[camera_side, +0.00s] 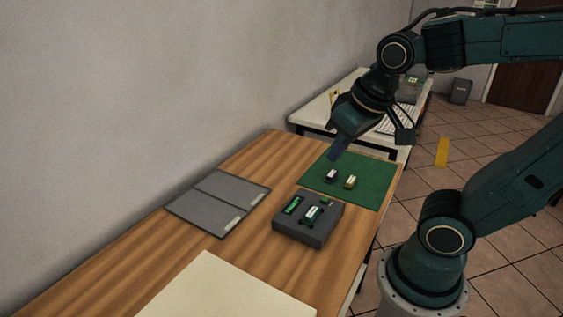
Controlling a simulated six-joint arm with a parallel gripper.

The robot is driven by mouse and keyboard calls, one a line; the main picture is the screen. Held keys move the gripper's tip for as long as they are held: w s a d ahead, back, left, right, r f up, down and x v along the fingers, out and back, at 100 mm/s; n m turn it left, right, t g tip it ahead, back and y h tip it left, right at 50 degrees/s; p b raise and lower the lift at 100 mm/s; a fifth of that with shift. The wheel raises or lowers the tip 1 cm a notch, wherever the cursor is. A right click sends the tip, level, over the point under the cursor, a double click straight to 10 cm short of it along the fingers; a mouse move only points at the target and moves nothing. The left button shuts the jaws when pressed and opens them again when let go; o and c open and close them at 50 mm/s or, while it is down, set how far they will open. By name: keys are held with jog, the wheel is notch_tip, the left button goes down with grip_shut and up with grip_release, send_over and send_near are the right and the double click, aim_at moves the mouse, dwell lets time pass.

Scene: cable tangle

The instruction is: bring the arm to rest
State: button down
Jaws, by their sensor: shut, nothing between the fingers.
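My gripper (335,154) is at the end of my dark green arm, which comes in from the right. It points down and hangs above the far left part of a green mat (371,189). Its fingers are shut and nothing shows between them. It looks apart from the small dark-and-white piece (331,175) that lies on the mat below it. A small cream-coloured piece (350,182) lies to the right of that one. No cable can be made out at this size.
A dark grey block (290,230) with small green and white parts in it stands in front of the mat. A grey two-part panel (208,212) lies to the left, and a cream sheet (225,292) in front. Bare wooden table (130,262) lies between. A white table (318,113) stands behind.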

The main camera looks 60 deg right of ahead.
jog(key=s, duration=0.1)
jog(key=s+a+r+n, duration=0.1)
jog(key=s+a+n+y, duration=0.1)
jog(key=shift+s+a+r+t, duration=0.15)
jog(key=shift+r+t, duration=0.2)
jog(key=shift+t, duration=0.05)
